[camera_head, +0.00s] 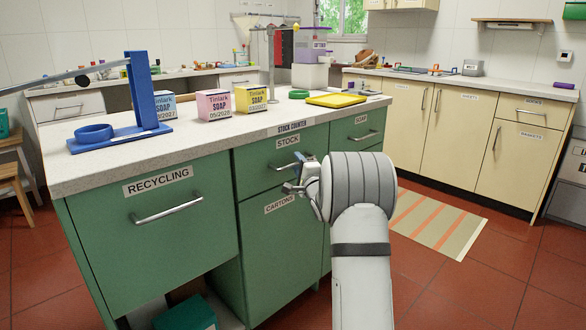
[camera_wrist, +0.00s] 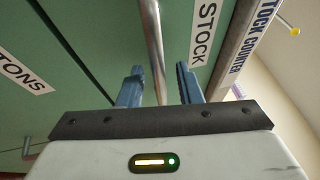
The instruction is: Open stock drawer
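The stock drawer (camera_head: 257,167) is a green front labelled STOCK under the counter top, and it looks closed. Its metal bar handle (camera_head: 287,167) has its right end close to my gripper (camera_head: 298,187), partly hidden by it. In the wrist view the drawer handle (camera_wrist: 154,45) runs between the two blue fingers of my gripper (camera_wrist: 160,82). The fingers stand apart on either side of the bar, with a gap to it on both sides. The STOCK label (camera_wrist: 203,35) shows right of the handle.
On the counter (camera_head: 215,133) stand several soap boxes (camera_head: 214,105), a blue stand (camera_head: 140,98) and a yellow tray (camera_head: 336,100). The recycling front (camera_head: 155,230) is at left, and the cartons door (camera_head: 280,245) is below the drawer. A striped mat (camera_head: 437,222) lies on the red floor at right.

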